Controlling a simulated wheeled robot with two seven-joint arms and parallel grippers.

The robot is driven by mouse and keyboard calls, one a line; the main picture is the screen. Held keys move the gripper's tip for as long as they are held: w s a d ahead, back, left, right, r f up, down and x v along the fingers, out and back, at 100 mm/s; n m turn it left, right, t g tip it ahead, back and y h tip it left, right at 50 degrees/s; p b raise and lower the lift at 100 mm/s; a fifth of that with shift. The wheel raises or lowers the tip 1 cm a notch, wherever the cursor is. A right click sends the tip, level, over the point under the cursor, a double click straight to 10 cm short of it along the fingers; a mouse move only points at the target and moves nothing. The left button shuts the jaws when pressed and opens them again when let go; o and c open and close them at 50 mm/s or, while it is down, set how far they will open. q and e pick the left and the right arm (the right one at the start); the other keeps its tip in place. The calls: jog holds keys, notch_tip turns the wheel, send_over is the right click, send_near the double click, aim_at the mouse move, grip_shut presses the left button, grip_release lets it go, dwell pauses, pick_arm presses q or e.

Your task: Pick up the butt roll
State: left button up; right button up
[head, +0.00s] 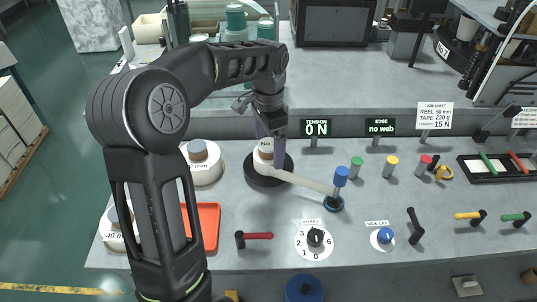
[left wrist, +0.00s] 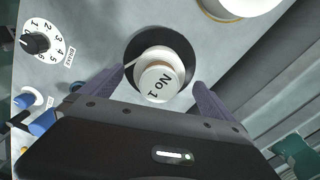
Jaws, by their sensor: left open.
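A small white roll marked "No 1" (head: 264,146), apparently the butt roll, sits on a black round base (head: 255,175). A pale strip runs from it to a blue-topped post (head: 340,178). My left gripper (head: 272,140) is over the roll and partly hides it. In the left wrist view the roll (left wrist: 158,82) lies between the tips of my open left gripper (left wrist: 160,77), one finger on each side, with visible gaps. The black base (left wrist: 134,48) shows around it. I cannot tell the exact height of the fingers. My right gripper is not in view.
A larger white roll (head: 205,165) stands left of the base, and another (head: 112,235) is at the front left. An orange tray (head: 208,222) is partly behind my arm. A brake dial (head: 298,241), a red-handled lever (head: 258,236) and several coloured posts stand in front and to the right.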

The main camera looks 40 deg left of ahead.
pick_arm(q)
notch_tip(320, 180, down, 3)
jog(key=shift+f, duration=0.15)
jog(key=shift+c, duration=0.5)
jog(key=c, duration=1.5)
notch_tip(320, 180, up, 10)
jog(key=shift+r, duration=0.1)
dwell(0.5)
